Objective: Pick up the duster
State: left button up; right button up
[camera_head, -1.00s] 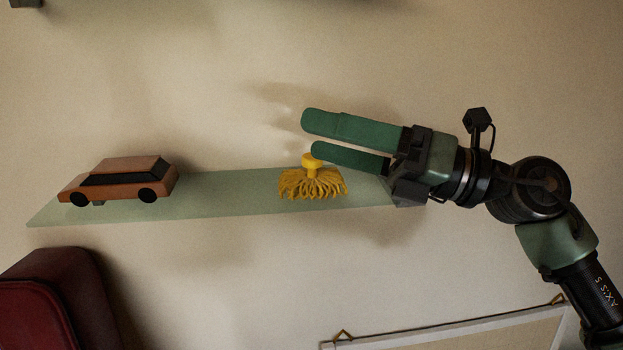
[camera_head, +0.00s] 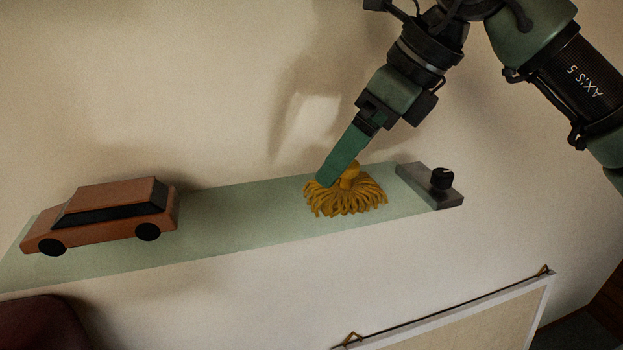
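The duster (camera_head: 345,197) has a yellow knob handle and a skirt of mustard-yellow strands. It stands upright, knob up, on a pale green wall shelf (camera_head: 235,215). My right gripper (camera_head: 328,176) comes down from the upper right, its green fingers at the left side of the knob. I see the fingers edge-on, one covering the other, so their gap is hidden. The fingers overlap part of the knob in the picture; I cannot tell whether they touch it. My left gripper is not in view.
An orange-brown toy car (camera_head: 105,215) stands on the shelf's left part. A grey block with a black knob (camera_head: 432,186) sits at its right end. A dark red object (camera_head: 40,325) and a hanging framed board (camera_head: 470,318) are below. The shelf between car and duster is clear.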

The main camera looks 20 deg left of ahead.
aim_at(348, 169)
jog(key=shift+s+d+f+p, duration=0.1)
jog(key=shift+d+f+p, duration=0.3)
jog(key=shift+f, duration=0.35)
jog(key=shift+p+x, duration=0.6)
jog(key=shift+x, duration=0.35)
jog(key=a+f, duration=0.2)
jog(key=shift+w+a+f, duration=0.2)
jog(key=shift+f, duration=0.05)
jog(key=shift+d, duration=0.2)
jog(key=shift+c, duration=1.2)
jog(key=c, duration=1)
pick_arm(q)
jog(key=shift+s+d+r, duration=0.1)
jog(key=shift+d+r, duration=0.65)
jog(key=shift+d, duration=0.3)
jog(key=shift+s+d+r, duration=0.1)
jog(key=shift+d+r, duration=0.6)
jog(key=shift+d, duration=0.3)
pick_arm(e)
jog(key=shift+c, duration=1)
